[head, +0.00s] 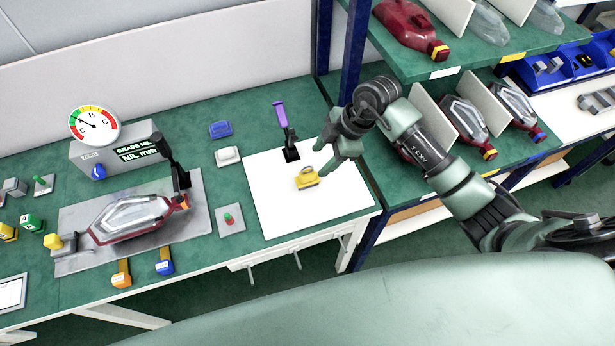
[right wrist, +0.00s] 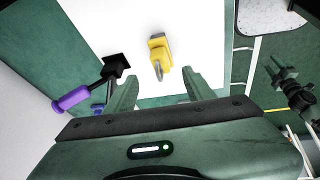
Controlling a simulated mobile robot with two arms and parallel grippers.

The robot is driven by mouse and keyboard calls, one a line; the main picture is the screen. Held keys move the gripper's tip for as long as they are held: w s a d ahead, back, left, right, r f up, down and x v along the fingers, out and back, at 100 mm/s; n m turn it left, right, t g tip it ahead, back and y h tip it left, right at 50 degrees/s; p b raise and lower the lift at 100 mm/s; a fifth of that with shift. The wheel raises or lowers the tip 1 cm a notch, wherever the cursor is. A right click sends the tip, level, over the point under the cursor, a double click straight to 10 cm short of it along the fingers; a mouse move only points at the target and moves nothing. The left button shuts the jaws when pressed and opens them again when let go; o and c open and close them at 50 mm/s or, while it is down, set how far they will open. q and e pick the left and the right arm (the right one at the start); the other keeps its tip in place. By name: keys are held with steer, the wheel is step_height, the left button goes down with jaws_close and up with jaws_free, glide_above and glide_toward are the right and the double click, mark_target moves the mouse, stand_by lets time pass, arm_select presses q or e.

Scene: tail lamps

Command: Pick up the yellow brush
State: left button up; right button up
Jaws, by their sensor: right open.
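The yellow brush (head: 307,178) lies on a white sheet (head: 270,215) on the green table. In the right wrist view the brush (right wrist: 160,55) lies just ahead of the fingers, roughly in line with the gap between them. My right gripper (head: 335,160) is open and empty, above and a little right of the brush in the head view. Its two fingers also show in the right wrist view (right wrist: 160,92), apart from the brush. My left gripper is not in view.
A purple-handled tool on a black base (head: 290,153) stands beside the brush, near my right gripper. A blue brush-like block (head: 220,129) and a white one (head: 228,156) lie to the left. A lamp fixture (head: 130,218) is further left. Shelves with red lamps (head: 408,30) stand right.

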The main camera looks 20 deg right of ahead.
mark_target(309, 172)
steer(key=p+x, duration=0.2)
steer(key=x, duration=0.3)
steer(key=shift+w+a+f, duration=0.1)
steer(key=shift+a+f, duration=0.05)
steer(key=shift+f, duration=0.1)
steer(key=shift+a+f, duration=0.15)
steer(key=shift+f, duration=0.25)
jaws_close()
